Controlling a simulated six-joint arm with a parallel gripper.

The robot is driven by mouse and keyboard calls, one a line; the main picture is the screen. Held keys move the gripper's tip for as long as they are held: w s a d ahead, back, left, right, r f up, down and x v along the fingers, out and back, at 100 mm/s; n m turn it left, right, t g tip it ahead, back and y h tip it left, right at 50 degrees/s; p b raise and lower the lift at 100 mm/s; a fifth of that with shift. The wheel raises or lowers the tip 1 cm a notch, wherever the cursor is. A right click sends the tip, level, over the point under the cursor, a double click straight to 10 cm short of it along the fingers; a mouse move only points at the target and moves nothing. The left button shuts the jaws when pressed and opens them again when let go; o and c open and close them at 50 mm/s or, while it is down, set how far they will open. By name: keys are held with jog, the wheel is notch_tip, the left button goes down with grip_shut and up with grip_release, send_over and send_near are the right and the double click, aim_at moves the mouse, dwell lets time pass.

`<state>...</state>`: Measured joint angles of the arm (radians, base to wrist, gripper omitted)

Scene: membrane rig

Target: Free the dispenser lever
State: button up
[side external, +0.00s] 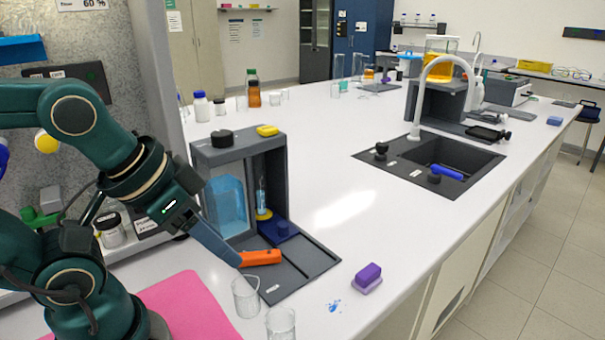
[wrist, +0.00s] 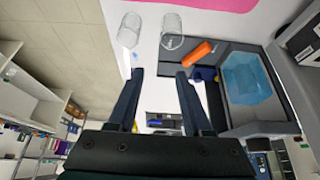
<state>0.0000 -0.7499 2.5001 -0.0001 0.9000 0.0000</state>
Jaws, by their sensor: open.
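The dispenser (side external: 222,155) is a grey housing with a blue liquid tank (side external: 227,203) and a dark base plate (side external: 305,265); the tank also shows in the wrist view (wrist: 247,78). An orange block-like piece (side external: 262,257) lies at the front of the housing, also in the wrist view (wrist: 197,55). I cannot tell whether it is the lever or something against it. A dark blue block (side external: 283,230) sits behind it, under a yellow ring (side external: 264,214). My gripper (side external: 238,262) is open and empty, its fingertips close to the orange piece's left end. In the wrist view the fingers (wrist: 160,74) are apart, left of the piece.
Two clear beakers, one (side external: 246,297) and another (side external: 281,324), stand in front of the dispenser, near my fingertips. A purple sponge-like block (side external: 368,278) and a blue spill (side external: 334,306) lie right. A pink mat (side external: 190,305) is at left. The bench toward the sink (side external: 430,165) is clear.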

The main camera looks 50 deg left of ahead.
jog(key=shift+o, duration=0.6)
jog(key=m+g, duration=0.5)
jog(key=m, duration=0.1)
send_over(246, 255)
notch_tip(246, 255, down, 9)
jog(key=shift+w+d+r, duration=0.1)
jog(key=shift+w+r, duration=0.05)
jog(key=shift+s+f+g, duration=0.2)
jog(key=shift+f+g, duration=0.1)
jog(key=shift+f, duration=2.5)
